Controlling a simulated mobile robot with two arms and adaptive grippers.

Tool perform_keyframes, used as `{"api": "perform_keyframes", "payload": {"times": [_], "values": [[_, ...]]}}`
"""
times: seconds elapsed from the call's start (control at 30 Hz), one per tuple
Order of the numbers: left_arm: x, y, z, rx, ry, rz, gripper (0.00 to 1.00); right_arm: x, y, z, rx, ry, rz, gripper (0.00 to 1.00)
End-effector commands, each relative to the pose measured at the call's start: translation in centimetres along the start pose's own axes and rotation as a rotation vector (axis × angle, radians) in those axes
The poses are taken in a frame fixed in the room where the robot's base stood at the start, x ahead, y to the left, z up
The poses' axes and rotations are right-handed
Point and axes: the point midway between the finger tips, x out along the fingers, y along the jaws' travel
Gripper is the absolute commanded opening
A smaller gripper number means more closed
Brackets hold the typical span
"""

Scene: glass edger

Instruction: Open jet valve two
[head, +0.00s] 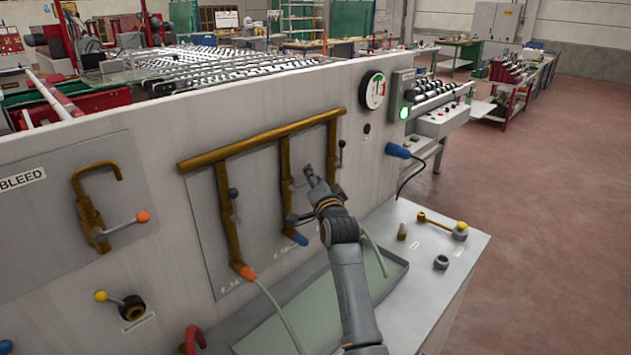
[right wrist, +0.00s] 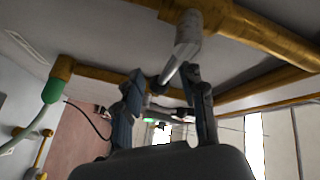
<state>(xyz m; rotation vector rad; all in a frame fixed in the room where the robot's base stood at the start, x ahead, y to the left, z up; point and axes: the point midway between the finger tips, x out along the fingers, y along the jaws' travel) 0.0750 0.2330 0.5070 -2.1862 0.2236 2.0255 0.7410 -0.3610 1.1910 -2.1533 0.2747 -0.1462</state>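A brass manifold (head: 262,140) on the slanted panel feeds vertical brass pipes. The left pipe (head: 229,210) ends in an orange fitting. The middle pipe (head: 285,180) ends in a blue fitting. The right one is mostly hidden by my arm; a green fitting (right wrist: 57,80) shows in the right wrist view. My right gripper (head: 308,176) is at the panel between the middle and right pipes. In the right wrist view its fingers (right wrist: 163,78) are apart, with a grey valve lever (right wrist: 183,45) reaching between them; contact is unclear. The labels are unreadable. My left gripper is out of view.
A dark-knobbed lever (head: 233,193) sits at the left pipe, another (head: 342,147) at right. A pressure gauge (head: 373,90) is above right. A tray (head: 390,272) lies below, beside loose fittings (head: 441,262). A "BLEED" valve (head: 100,215) is at left.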

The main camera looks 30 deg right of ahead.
Motion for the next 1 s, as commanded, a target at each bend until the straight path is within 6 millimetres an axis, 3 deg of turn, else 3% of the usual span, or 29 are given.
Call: {"api": "perform_keyframes", "payload": {"times": [0.03,0.17,0.67,1.0], "values": [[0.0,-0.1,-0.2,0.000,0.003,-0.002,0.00,0.0,0.0,0.0,0.000,0.000,0.000,0.25],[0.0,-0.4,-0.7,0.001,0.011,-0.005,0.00,0.0,0.0,0.0,0.000,0.000,0.000,0.00],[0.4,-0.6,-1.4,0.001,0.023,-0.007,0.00,0.0,0.2,0.2,-0.024,0.004,-0.007,0.00],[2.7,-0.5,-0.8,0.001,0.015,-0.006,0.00,-0.1,-0.6,-0.2,-0.194,0.066,-0.098,0.00]]}}
